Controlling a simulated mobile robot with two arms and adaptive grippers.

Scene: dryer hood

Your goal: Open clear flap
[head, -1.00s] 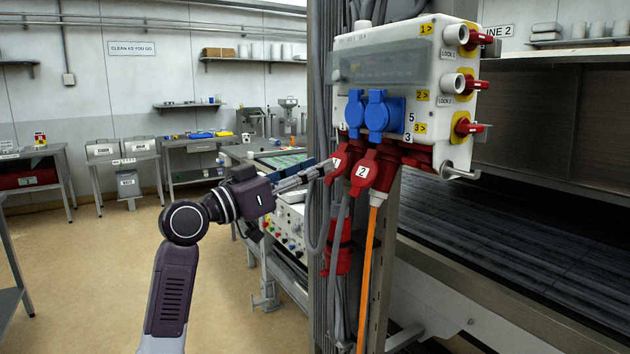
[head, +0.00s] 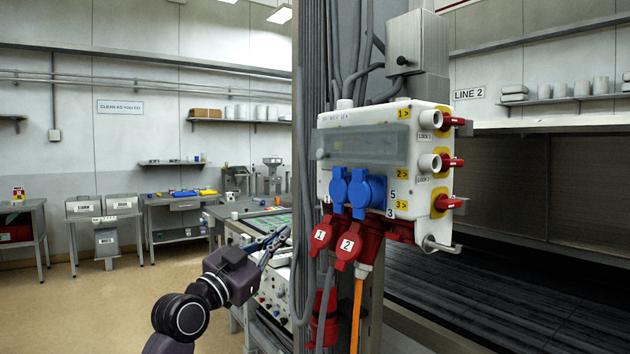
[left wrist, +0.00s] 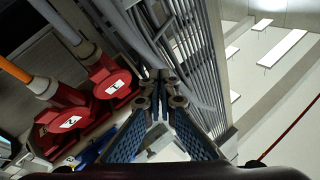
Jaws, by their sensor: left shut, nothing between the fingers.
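The white distribution box (head: 327,187) is mounted on the column in the middle of the head view. Its clear flap (head: 365,147) is a grey see-through window across the upper front. The flap appears to lie flat against the box, closed. My left gripper (head: 281,236) is shut and empty. It is below and to the left of the flap, left of the red socket 1 (head: 321,233), apart from the flap. In the left wrist view, its fingers (left wrist: 160,78) meet in front of grey cables. My right gripper is not in view.
Blue sockets (head: 365,190) and the red socket 2 (head: 348,246) project below the flap. Red rotary switches (head: 450,162) stick out on the box's right side. Grey cables (head: 306,130) run up the column. Open floor (head: 95,310) lies to the left.

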